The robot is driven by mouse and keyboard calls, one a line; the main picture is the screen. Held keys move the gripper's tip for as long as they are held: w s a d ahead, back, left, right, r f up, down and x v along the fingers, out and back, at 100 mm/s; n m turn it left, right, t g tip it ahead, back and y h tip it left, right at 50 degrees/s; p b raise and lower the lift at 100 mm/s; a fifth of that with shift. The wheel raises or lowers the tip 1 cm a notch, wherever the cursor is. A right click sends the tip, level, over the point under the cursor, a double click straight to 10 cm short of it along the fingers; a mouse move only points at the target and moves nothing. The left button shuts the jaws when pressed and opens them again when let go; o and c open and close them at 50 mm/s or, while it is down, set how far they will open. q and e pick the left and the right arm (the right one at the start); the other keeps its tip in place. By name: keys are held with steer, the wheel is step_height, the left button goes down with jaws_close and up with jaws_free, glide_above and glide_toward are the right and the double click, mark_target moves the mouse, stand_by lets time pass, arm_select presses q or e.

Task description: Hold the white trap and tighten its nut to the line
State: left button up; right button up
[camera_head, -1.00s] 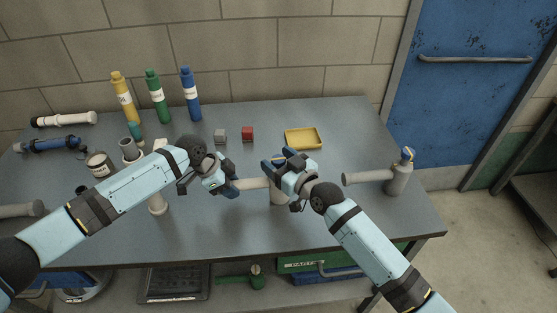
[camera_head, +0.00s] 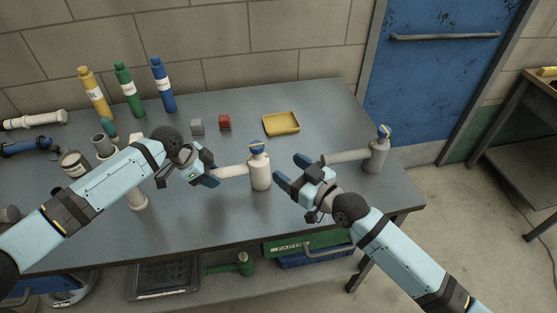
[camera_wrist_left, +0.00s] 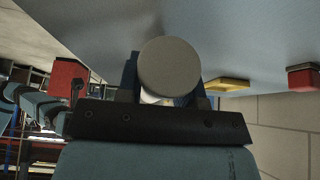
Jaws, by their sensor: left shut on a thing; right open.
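The white trap (camera_head: 260,175) stands upright near the middle of the bench, with a pipe (camera_head: 233,171) out to the left. Its blue nut (camera_head: 257,149) with a yellow mark is on top. My left gripper (camera_head: 212,174) is shut on the pipe of the white trap; in the left wrist view the pipe's round end (camera_wrist_left: 170,64) sits between the fingers. My right gripper (camera_head: 287,172) is open and empty, just right of the trap and apart from it. Whether the nut's mark meets a line is too small to tell.
A grey trap (camera_head: 376,155) with a blue and yellow nut stands at the right. A yellow tray (camera_head: 281,125), a red block (camera_head: 224,122) and a grey block (camera_head: 197,127) lie behind. Several bottles (camera_head: 125,90) stand back left. Cans and pipes crowd the left side.

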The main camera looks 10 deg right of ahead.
arm_select(q)
steer(key=o, duration=0.9)
steer(key=shift+o, duration=0.2)
